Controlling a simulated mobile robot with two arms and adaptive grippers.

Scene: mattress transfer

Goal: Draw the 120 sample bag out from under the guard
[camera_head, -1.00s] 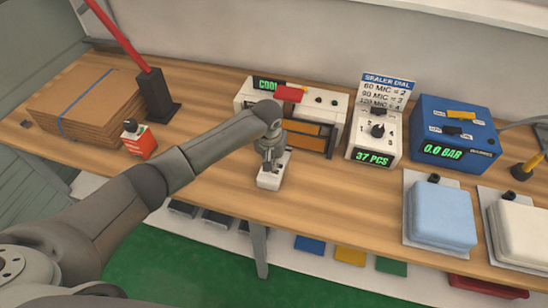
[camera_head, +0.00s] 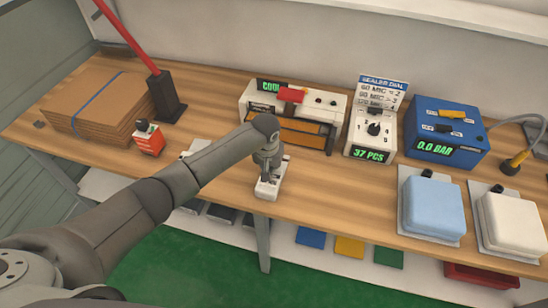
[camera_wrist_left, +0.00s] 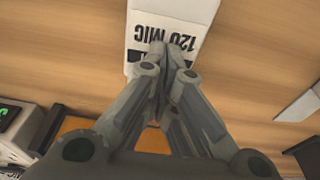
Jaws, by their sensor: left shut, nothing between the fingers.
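The white 120 sample bag (camera_head: 268,189), labelled "120 MIC", lies on the wooden bench in front of the sealer (camera_head: 335,108). In the left wrist view the bag (camera_wrist_left: 190,15) is at the top, with wood showing between it and the sealer's orange part. The guard seems to be the dark frame (camera_head: 328,146) at the sealer's front. My left gripper (camera_head: 268,166) points down at the bag's sealer-side end. Its fingers (camera_wrist_left: 163,50) are closed together over the label's edge, holding nothing. Contact with the bag cannot be told. My right gripper is out of view.
The sealer dial box (camera_head: 371,137) and blue pump box (camera_head: 446,130) stand to the right. Blue (camera_head: 432,207) and white (camera_head: 512,222) pads lie near the front edge. Cardboard (camera_head: 98,105), a red-white box (camera_head: 150,140) and a red-handled post (camera_head: 165,97) are left.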

